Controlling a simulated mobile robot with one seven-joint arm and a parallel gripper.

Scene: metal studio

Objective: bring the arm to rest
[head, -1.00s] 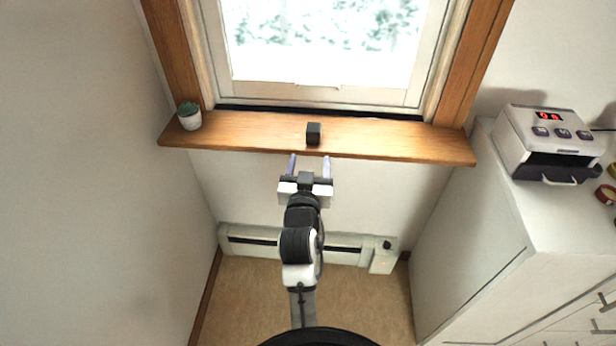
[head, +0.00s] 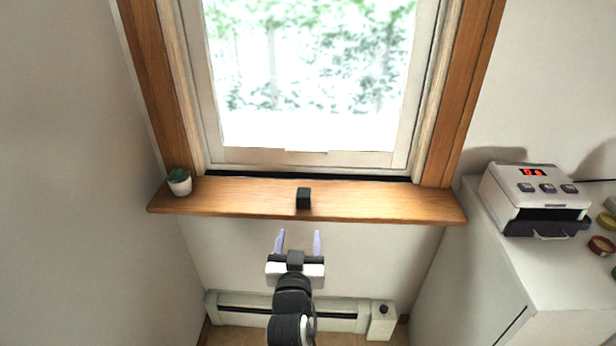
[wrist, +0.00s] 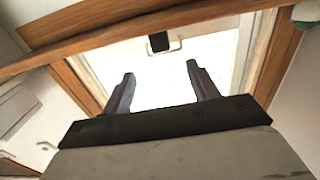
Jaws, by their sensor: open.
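My gripper (head: 298,243) is open and empty, in front of and below the wooden window sill in the head view. Its two pale fingers point toward the sill and stand apart, with nothing between them. In the wrist view, my gripper (wrist: 160,82) also shows its two fingers spread. A small black cube (head: 303,198) sits on the sill (head: 375,200), beyond the fingertips and not touching them. The cube also shows in the wrist view (wrist: 158,42) beside the sill's edge.
A potted plant (head: 179,182) stands at the sill's left end. A white appliance with a red display (head: 535,200) stands on the white cabinet (head: 570,275) at right. A baseboard heater (head: 345,315) runs along the wall below.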

